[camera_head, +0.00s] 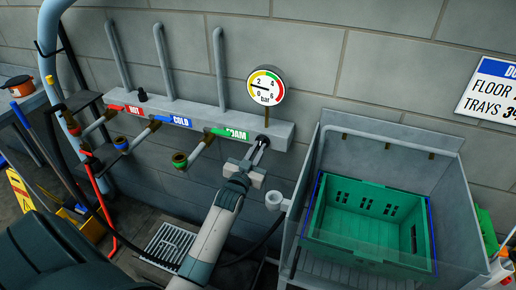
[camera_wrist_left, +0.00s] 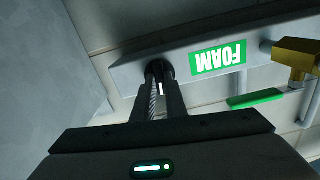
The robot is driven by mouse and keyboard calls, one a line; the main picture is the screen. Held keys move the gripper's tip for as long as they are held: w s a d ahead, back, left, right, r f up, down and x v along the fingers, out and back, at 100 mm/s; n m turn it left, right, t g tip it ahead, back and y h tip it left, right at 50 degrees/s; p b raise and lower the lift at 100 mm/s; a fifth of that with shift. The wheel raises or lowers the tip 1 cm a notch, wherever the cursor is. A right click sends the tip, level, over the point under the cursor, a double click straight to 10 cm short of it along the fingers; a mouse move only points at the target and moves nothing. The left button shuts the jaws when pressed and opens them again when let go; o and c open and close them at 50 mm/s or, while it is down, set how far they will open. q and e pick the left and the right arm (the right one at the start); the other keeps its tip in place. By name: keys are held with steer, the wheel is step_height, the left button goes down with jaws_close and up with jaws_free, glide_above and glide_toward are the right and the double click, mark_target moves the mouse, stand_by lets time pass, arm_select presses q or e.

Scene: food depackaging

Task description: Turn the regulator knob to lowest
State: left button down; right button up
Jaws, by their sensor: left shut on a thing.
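The black regulator knob (camera_head: 262,139) sits on the front of the grey wall manifold, right of the green FOAM label and below the gauge. My left gripper (camera_head: 259,150) reaches it from below, with its fingers shut on the knob. In the left wrist view the knob (camera_wrist_left: 157,70) shows between the fingertips (camera_wrist_left: 161,86), partly hidden by them. A white mark shows between the fingers. The round pressure gauge (camera_head: 265,87) has its needle pointing left, near the low end of the scale. My right gripper is not in view.
The manifold (camera_head: 190,114) carries HOT, COLD and FOAM valves with levers and outlets. The FOAM label also shows in the wrist view (camera_wrist_left: 218,58). A grey sink (camera_head: 375,150) holding a green crate (camera_head: 365,247) stands to the right. A floor drain (camera_head: 170,242) lies below.

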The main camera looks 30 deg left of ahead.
arm_select(q)
steer(key=shift+f+n, duration=0.1)
steer(key=shift+n, duration=0.5)
steer(key=c, duration=1.8)
jaws_free()
steer(key=shift+s, duration=0.15)
steer(key=b+v, duration=0.4)
steer(key=v, duration=1.3)
steer(key=shift+d, duration=0.1)
